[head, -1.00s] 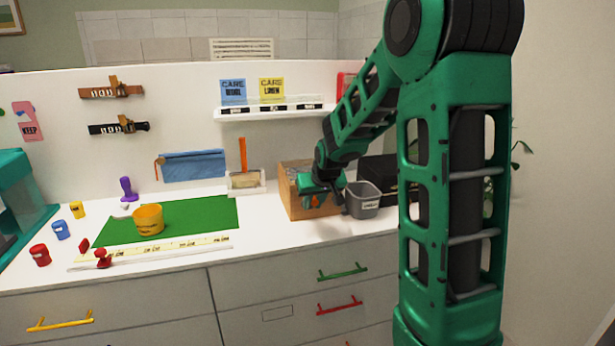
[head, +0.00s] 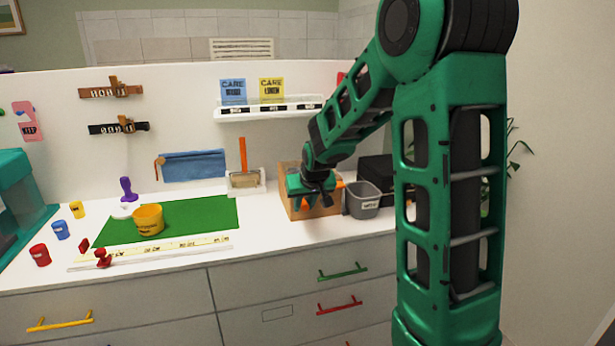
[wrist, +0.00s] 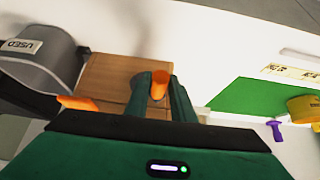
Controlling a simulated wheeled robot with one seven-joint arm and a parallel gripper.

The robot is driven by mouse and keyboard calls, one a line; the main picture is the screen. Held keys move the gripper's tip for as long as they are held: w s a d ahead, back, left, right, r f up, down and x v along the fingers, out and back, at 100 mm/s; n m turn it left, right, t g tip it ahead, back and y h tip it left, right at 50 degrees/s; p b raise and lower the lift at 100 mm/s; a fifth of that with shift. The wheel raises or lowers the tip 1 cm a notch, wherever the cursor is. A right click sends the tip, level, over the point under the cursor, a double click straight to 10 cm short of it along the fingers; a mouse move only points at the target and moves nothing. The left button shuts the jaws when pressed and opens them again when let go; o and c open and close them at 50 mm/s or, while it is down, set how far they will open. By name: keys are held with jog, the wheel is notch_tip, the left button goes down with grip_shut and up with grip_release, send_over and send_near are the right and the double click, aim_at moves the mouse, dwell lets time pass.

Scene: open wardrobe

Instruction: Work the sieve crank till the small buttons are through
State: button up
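The sieve appears to be the wooden box (head: 289,207) on the counter at the right; its top also shows in the wrist view (wrist: 105,75). An orange crank knob (wrist: 160,80) stands up between my gripper's (wrist: 161,95) two dark fingers, which look closed around it. Another orange part (wrist: 75,103) shows beside the box, partly hidden by my gripper; I cannot tell how it joins the knob. In the head view my gripper (head: 314,198) is in front of the box and covers much of it. No buttons can be made out.
A grey bin (head: 361,201) labelled USED stands close right of the box, with a black box (head: 376,168) behind. A white tray (head: 246,183) stands to the left. A yellow tub (head: 148,219) sits on the green mat (head: 200,215). The counter front between mat and box is clear.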

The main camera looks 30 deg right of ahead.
jog(key=shift+o, duration=1.4)
jog(key=shift+s+d, duration=0.3)
jog(key=shift+d, duration=0.6)
jog(key=shift+s+d, duration=0.25)
jog(key=shift+d, duration=0.65)
jog(key=shift+s+d, duration=0.15)
jog(key=shift+d, duration=0.45)
jog(key=shift+c, duration=1.4)
jog(key=shift+a, duration=0.1)
jog(key=shift+w+a, duration=0.25)
jog(key=shift+a, duration=0.55)
jog(key=shift+w+a, duration=0.25)
jog(key=shift+a, duration=0.5)
jog(key=shift+w+a, duration=0.25)
jog(key=shift+a, duration=0.55)
